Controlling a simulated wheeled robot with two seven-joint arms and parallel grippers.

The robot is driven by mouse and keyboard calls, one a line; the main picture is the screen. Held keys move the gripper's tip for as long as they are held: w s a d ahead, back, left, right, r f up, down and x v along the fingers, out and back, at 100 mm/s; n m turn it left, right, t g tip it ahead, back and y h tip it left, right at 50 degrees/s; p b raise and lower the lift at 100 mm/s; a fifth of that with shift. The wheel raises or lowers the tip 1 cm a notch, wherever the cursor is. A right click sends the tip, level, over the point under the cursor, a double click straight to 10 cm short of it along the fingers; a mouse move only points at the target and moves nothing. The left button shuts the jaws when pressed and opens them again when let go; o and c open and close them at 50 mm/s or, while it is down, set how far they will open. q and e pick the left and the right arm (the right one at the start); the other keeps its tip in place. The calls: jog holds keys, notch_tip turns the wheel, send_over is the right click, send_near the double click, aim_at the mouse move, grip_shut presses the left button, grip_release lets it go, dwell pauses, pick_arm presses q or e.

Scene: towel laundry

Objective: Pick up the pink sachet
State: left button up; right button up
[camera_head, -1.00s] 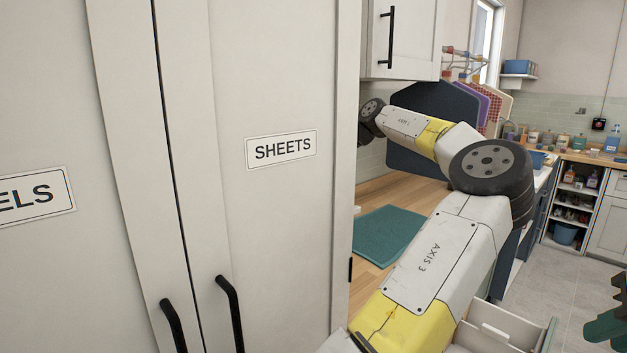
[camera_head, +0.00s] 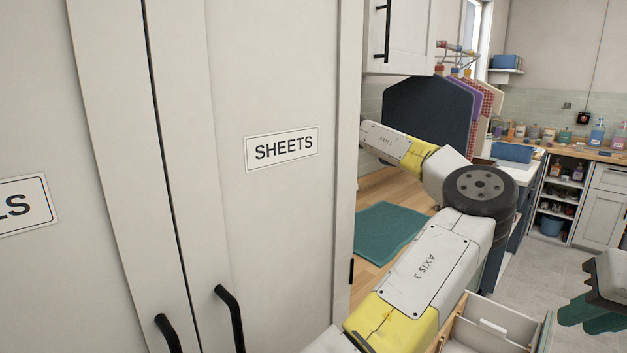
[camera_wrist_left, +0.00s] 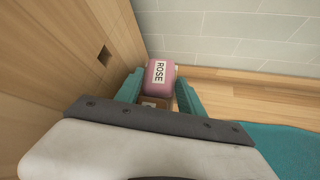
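The pink sachet (camera_wrist_left: 160,75), with a white label reading ROSE, lies in the left wrist view near a corner of wood panel and tiled wall. My left gripper (camera_wrist_left: 160,90) has its two teal fingers apart, one on each side of the sachet's near part. I cannot tell whether they touch it. A small brown box-like thing (camera_wrist_left: 155,102) shows just below the sachet between the fingers. In the head view the left gripper and the sachet are hidden behind the tall cabinet. My right gripper (camera_head: 592,312) is at the right edge, away from the counter; its finger gap is unclear.
A tall cabinet (camera_head: 285,220) marked SHEETS blocks the left of the head view. A teal mat (camera_head: 388,232) lies on the wooden counter. A drawer (camera_head: 490,327) stands open below. Garments (camera_head: 485,105) hang behind my left arm. Floor is clear at right.

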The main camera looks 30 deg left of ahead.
pick_arm(q)
jog(key=shift+s+f, duration=0.2)
jog(key=shift+s, duration=0.1)
jog(key=r, duration=0.5)
jog(key=w+r, duration=0.1)
jog(key=r, duration=0.1)
jog(key=shift+d+r, duration=0.2)
jog(key=shift+d, duration=0.1)
jog(key=shift+w+d, duration=6.6)
jog(key=shift+w, duration=0.2)
jog(key=shift+f, duration=0.1)
